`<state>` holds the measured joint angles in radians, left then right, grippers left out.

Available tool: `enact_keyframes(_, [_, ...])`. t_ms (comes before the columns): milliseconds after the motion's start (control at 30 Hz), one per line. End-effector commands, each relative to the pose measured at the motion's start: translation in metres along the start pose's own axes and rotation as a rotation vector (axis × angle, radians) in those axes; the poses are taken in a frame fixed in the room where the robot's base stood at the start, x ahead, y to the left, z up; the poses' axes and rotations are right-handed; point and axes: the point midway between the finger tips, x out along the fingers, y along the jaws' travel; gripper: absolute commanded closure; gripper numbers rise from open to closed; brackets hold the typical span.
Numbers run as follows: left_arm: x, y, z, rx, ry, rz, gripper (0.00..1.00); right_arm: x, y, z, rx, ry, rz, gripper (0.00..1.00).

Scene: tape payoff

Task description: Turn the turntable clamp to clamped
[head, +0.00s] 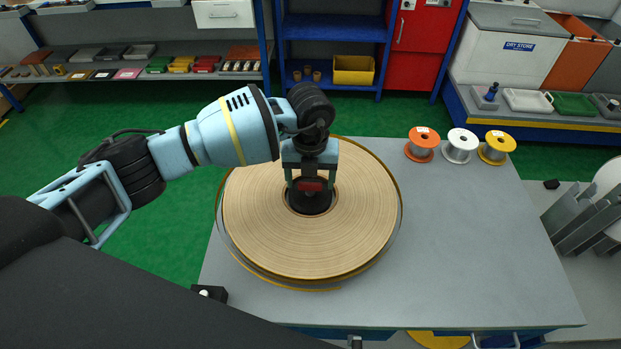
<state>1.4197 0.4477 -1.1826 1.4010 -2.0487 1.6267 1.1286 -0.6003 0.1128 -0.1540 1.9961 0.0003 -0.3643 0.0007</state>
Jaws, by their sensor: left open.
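A large flat roll of tan tape (352,230) lies on the turntable on the grey table, with a yellowish rim around it. A dark hub (309,203) stands in the hole at its centre, with a red part (311,184) on top, which seems to be the clamp. My left gripper (311,186) points down over the hub, its two fingers on either side of the red part. It is open; I cannot tell whether the fingers touch the red part. The gripper hides much of the clamp, so its setting cannot be read. My right gripper is not in view.
Orange (422,145), white (460,146) and yellow (497,147) spools stand at the table's back right. The right part of the grey table (480,240) is clear. A small black box (209,294) sits at its front left edge. Shelves stand behind.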

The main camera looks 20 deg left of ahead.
Motion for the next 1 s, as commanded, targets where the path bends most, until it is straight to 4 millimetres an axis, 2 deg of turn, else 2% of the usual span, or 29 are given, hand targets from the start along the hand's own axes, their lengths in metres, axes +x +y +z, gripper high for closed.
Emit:
enact_keyframes(367, [0.0055, 0.0, -0.0001, 0.0, 0.0, 0.0, 0.29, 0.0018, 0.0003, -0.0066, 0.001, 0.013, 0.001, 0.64])
enact_keyframes(700, [0.0052, -0.0001, -0.0001, 0.0, 0.0, 0.0, 0.72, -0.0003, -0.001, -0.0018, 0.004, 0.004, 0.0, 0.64])
enact_keyframes(1000, [0.0045, 0.0, 0.0002, 0.039, -0.001, 0.0, 0.72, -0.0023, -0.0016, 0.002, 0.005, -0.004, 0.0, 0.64])
